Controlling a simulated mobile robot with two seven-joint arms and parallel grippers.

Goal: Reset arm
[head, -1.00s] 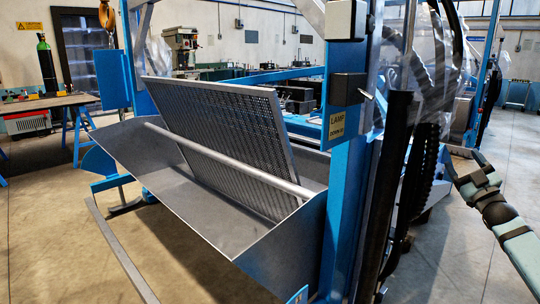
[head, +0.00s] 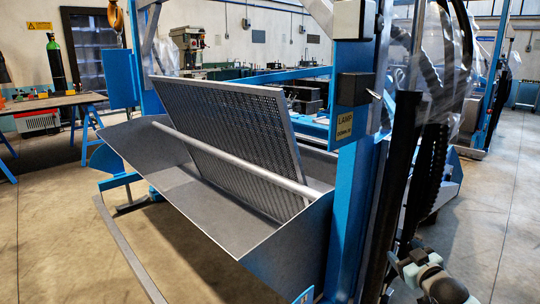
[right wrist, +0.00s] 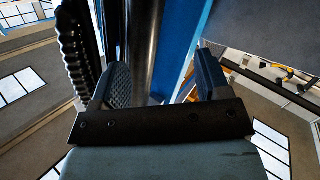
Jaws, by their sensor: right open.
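My right gripper (head: 400,259) is low at the lower right of the head view, beside the blue post of the machine. In the right wrist view its two fingers (right wrist: 160,82) stand apart with nothing held between them. A dark tube and the blue post (right wrist: 190,45) show beyond the fingers. The perforated sieve frame (head: 235,125) leans tilted in the grey metal trough (head: 215,215), behind a round bar (head: 235,160). My left gripper is not in view.
The blue post (head: 350,205) with a yellow label, black hoses (head: 430,160) and plastic sheeting stand close to my right arm. A workbench (head: 45,103) and green cylinder (head: 55,62) are at the far left. Floor at the right (head: 500,200) is clear.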

